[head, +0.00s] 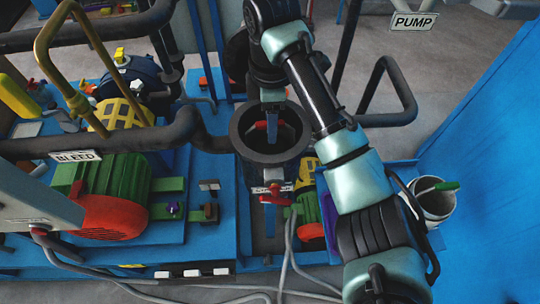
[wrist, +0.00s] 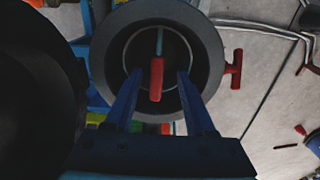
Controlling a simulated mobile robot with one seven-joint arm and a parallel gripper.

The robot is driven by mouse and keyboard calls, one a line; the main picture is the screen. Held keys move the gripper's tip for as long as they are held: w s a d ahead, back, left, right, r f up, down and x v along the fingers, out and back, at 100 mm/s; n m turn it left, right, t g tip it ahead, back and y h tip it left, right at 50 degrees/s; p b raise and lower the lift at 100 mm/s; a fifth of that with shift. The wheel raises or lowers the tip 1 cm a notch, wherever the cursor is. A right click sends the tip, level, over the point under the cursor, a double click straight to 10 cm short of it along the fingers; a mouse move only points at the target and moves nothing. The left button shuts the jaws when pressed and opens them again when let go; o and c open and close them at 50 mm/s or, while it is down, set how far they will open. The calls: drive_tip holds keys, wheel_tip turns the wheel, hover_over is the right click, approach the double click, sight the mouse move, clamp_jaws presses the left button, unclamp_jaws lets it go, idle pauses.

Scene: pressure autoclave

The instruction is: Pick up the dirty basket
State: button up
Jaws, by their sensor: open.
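A dark round vessel (head: 240,141) stands open at the top in the middle of the head view. Inside it is a red handle (head: 262,125), which I take to be on the dirty basket; the basket body is mostly hidden in shadow. In the wrist view the handle (wrist: 156,80) shows inside the vessel's wide grey rim (wrist: 210,62). My gripper (wrist: 158,75) is open, its two blue fingers apart on the left and right of the handle. In the head view my gripper (head: 272,98) points down over the vessel opening. I cannot tell how deep the fingertips are.
A white bucket (head: 434,205) with a green-handled item (head: 440,187) stands at the right. Red clamp (head: 275,195) is on the vessel's front. A green and red motor (head: 115,200) and dark pipes (head: 100,140) crowd the left. A blue wall (head: 495,140) bounds the right.

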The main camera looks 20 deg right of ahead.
drive_tip(key=f+p, duration=0.1)
drive_tip(key=f, duration=0.3)
drive_tip(key=shift+w+f, duration=0.2)
drive_tip(key=shift+c, duration=0.3)
clamp_jaws()
drive_tip(key=shift+r, duration=0.15)
idle(0.8)
